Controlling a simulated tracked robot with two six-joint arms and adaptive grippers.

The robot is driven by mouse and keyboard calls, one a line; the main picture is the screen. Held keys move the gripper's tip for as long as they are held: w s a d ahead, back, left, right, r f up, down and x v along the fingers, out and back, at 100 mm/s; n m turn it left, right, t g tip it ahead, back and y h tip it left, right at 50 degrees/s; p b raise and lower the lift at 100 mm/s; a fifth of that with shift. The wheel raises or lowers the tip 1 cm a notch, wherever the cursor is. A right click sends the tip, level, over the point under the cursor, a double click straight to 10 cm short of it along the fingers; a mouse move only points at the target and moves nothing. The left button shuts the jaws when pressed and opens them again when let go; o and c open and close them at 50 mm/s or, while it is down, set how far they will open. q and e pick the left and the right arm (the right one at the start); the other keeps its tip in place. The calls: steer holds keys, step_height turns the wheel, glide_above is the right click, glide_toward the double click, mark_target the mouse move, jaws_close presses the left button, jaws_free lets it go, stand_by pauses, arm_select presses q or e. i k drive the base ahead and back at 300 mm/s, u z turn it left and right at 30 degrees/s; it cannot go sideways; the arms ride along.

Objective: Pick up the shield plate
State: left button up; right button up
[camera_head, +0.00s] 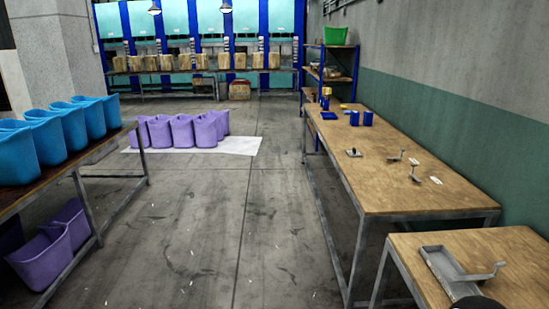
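A flat grey metal piece with raised edges (440,265) lies on the near wooden table at the bottom right; it looks most like the shield plate. A bent grey strip (485,276) extends to its right; I cannot tell if the two are joined. A dark rounded shape at the bottom edge covers the near end of the metal piece; I cannot tell what it is. Neither of my grippers can be made out in this view.
A long wooden table (385,180) beyond holds small metal brackets (414,173) and blue containers (368,118). Blue bins (85,122) stand on a left table. Purple bins (181,131) stand on a white floor sheet. The middle floor is clear.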

mark_target(355, 153)
steer(key=u, duration=0.2)
steer(key=i, duration=2.75)
steer(key=z, duration=0.25)
steer(key=i, duration=1.35)
steer(key=z, duration=0.65)
steer(key=i, duration=1.1)
steer(key=z, duration=0.35)
